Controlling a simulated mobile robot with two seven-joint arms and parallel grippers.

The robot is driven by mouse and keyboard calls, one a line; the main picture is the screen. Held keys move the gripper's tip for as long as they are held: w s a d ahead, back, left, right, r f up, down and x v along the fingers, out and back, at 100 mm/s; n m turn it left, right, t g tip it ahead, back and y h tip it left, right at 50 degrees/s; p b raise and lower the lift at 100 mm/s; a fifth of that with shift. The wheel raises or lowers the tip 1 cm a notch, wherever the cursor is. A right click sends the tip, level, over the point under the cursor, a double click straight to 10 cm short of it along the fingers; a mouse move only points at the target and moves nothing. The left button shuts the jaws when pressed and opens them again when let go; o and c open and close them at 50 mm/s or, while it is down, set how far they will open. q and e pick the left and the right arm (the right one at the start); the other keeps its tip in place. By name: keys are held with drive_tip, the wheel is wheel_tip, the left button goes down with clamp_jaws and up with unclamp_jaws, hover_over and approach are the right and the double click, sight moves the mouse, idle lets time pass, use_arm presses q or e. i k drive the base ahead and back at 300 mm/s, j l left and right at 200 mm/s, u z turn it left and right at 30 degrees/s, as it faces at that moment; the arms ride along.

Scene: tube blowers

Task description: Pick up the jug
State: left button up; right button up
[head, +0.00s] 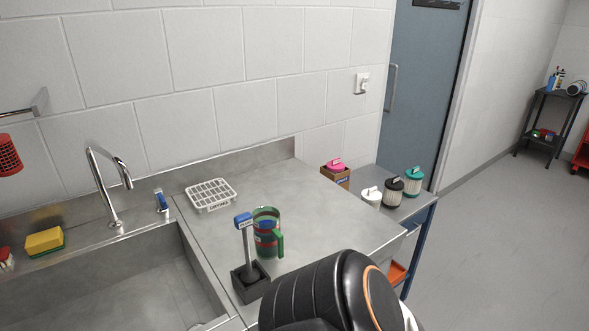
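The jug (267,238) stands upright on the steel counter, right of the sink. It looks translucent with green, red and blue parts, and its green handle (281,243) faces right and toward me. A dark stand with a blue-topped post (246,248) stands just in front of it on the left and may hide a little of its left side. A black arm link of mine with an orange ring fills the bottom centre, in front of the jug. Neither gripper can be seen.
A white rack (211,195) sits behind the jug to the left. The sink (130,285) and faucet (112,180) are at left. Lidded jars (393,192) and a small box (335,174) stand on a side table at right. The counter right of the jug is clear.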

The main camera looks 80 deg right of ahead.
sight(268, 238)
drive_tip(key=z, duration=2.35)
